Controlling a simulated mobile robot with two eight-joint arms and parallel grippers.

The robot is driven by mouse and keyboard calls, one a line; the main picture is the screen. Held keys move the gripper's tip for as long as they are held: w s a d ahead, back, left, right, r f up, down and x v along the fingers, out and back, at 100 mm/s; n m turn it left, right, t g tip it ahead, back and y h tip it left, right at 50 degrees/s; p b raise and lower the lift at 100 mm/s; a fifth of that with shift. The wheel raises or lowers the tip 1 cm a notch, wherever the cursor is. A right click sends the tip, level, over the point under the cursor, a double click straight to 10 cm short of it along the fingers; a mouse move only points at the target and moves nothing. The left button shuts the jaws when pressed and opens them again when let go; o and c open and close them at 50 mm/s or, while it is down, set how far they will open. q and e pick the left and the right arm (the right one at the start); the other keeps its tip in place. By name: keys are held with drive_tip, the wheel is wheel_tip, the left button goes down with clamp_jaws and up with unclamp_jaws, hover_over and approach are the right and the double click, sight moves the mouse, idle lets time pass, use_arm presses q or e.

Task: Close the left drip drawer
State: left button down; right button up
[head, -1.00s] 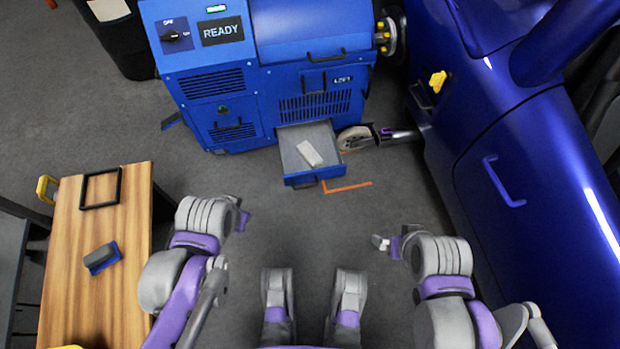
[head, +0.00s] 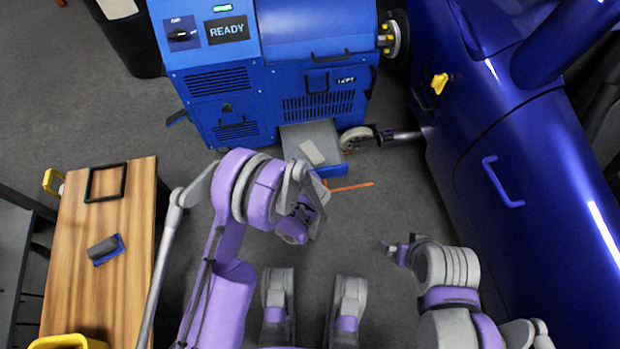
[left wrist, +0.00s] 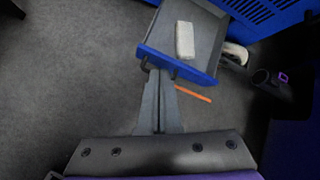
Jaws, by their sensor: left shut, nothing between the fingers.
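The left drip drawer (head: 335,171) stands pulled out at the foot of the blue machine, below its louvred panel. It is a grey tray with a blue front, and a pale block (head: 313,152) lies in it. In the left wrist view the drawer's blue front (left wrist: 196,73) runs across the upper middle, with a dark handle on it. My left gripper (left wrist: 155,76) is shut and empty, its tips at the handle's left end; I cannot tell whether they touch. In the head view my left arm covers the drawer's front left corner. My right gripper (head: 386,247) hangs apart over the floor.
The blue machine (head: 230,85) has a READY display. A caster wheel (head: 355,138) stands right of the drawer. A blue car body (head: 500,150) fills the right side. A wooden table (head: 70,270) with a frame and a block stands left.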

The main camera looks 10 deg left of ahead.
use_arm(q)
drive_tip(key=s+d+f+m+t, duration=0.15)
drive_tip(key=d+f+m, duration=0.35)
drive_tip(key=f, duration=0.5)
drive_tip(key=w+a+f+b, duration=0.1)
drive_tip(key=w+a+f, duration=0.1)
drive_tip(key=w, duration=0.3)
drive_tip(key=w+a+f+m+b, duration=0.1)
drive_tip(key=w+a+f+b, duration=0.1)
drive_tip(key=w+f, duration=0.3)
drive_tip(key=shift+a, duration=0.25)
use_arm(e)
drive_tip(key=f, duration=0.2)
drive_tip(key=shift+d+f, duration=0.2)
drive_tip(key=shift+f, duration=0.15)
use_arm(q)
drive_tip(key=shift+w+g, duration=0.1)
drive_tip(key=shift+g, duration=0.15)
